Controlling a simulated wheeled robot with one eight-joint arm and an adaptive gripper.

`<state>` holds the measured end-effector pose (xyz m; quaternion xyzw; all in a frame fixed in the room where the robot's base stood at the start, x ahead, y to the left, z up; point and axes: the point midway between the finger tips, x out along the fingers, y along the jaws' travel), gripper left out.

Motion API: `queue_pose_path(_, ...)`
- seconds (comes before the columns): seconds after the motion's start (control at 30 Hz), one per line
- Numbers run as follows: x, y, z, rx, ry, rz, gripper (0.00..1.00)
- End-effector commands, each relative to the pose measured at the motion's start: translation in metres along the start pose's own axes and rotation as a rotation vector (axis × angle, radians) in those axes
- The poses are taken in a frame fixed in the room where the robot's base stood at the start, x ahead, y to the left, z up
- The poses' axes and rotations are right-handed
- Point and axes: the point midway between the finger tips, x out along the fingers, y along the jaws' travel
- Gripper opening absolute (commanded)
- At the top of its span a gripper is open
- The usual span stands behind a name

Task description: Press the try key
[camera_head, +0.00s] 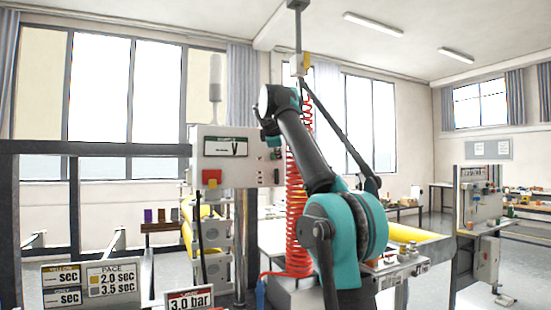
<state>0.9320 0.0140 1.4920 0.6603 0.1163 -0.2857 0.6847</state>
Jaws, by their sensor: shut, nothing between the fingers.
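A pale grey control box (240,178) stands left of centre, with a white label plate bearing a green strip and a dark mark. I cannot read which control is the try key. My arm rises from the lower centre and bends over at the top, close to the box's upper right. My gripper (271,131) shows only as a small dark shape there, shut and empty. I cannot tell whether it touches the box.
A coiled red hose (297,215) hangs just right of the box. Yellow rolls (412,234) lie behind my arm. Signs (112,279) and a 3.0 bar plate (189,300) stand at the front left.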

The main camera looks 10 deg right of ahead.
Motion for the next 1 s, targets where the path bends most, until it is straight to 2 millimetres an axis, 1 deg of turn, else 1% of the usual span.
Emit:
queue_pose_path(0.57,0.0001,0.0001,-0.0001,0.000,0.000,0.000,0.00)
queue_pose_path(1.0,0.0057,0.0045,-0.0043,0.000,0.000,0.000,0.00)
